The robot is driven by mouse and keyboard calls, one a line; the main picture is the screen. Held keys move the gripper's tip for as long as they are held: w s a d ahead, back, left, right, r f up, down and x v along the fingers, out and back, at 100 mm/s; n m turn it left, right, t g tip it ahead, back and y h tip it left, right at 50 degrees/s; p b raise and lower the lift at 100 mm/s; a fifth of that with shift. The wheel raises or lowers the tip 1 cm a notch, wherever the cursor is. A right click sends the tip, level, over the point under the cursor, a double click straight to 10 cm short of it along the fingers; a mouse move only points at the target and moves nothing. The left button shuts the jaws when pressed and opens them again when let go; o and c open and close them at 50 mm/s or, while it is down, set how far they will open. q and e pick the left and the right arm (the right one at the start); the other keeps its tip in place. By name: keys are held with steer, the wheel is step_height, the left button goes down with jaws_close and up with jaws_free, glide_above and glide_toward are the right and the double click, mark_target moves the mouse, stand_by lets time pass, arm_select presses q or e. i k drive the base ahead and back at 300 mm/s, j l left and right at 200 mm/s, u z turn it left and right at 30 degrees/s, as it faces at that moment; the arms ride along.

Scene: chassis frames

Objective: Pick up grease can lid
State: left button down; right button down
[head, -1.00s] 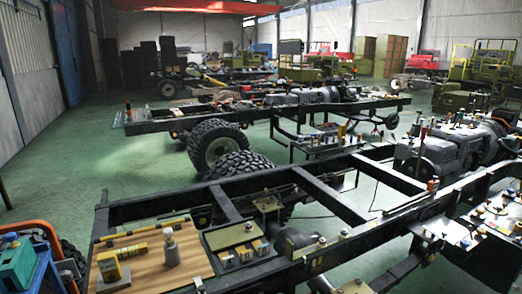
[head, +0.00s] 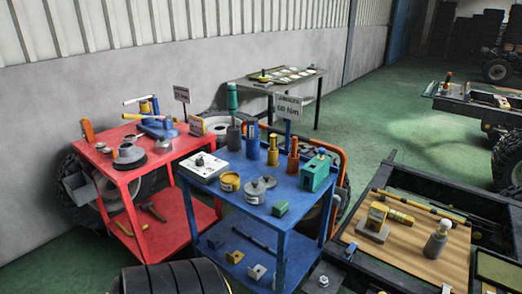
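Several small tins and round parts stand on the top of a blue cart (head: 290,212) in the middle of the head view. A short yellow can (head: 229,182) stands near its front left. A grey round can (head: 255,191) with a knob on top stands beside it. A small grey disc (head: 269,181) lies just behind and to the right of the grey can. I cannot tell for certain which of these is the grease can lid. Neither of my grippers shows in the view.
A red cart (head: 158,168) with tools stands left of the blue cart. A green box (head: 319,173) and upright bottles crowd the blue top. A chassis frame with a wooden board (head: 407,238) is at right. A table (head: 290,78) stands behind; green floor is open beyond.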

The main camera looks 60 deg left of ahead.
mark_target(270, 182)
steer(key=u, duration=2.3)
